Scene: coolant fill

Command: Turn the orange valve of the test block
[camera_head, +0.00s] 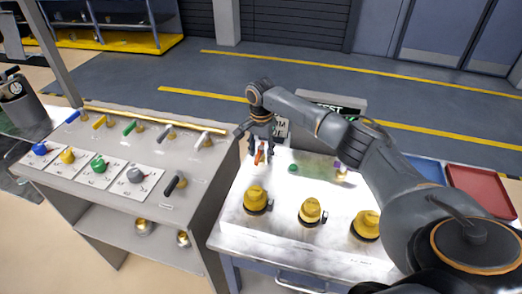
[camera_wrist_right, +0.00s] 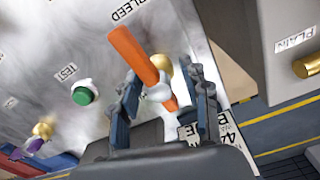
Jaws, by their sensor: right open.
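The orange valve (camera_head: 259,157) is on the top of the pale test block (camera_head: 285,222), near its left back corner. In the right wrist view its long orange handle (camera_wrist_right: 132,52) slants beside the printed word BLEED, with a brass and whitish fitting at its middle. My right gripper (camera_head: 262,143) reaches down over the valve from behind. In the wrist view the right gripper (camera_wrist_right: 168,98) is open, and the handle's lower part passes between its two fingers. I cannot tell whether a finger touches it. My left gripper is not in view.
A green button (camera_wrist_right: 84,95) and a purple-handled valve (camera_wrist_right: 36,146) sit on the same block. Yellow knobs (camera_head: 311,211) line its front. A grey cart (camera_head: 60,176) with several coloured levers stands close on the left. Blue (camera_head: 428,170) and red (camera_head: 483,190) trays lie right.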

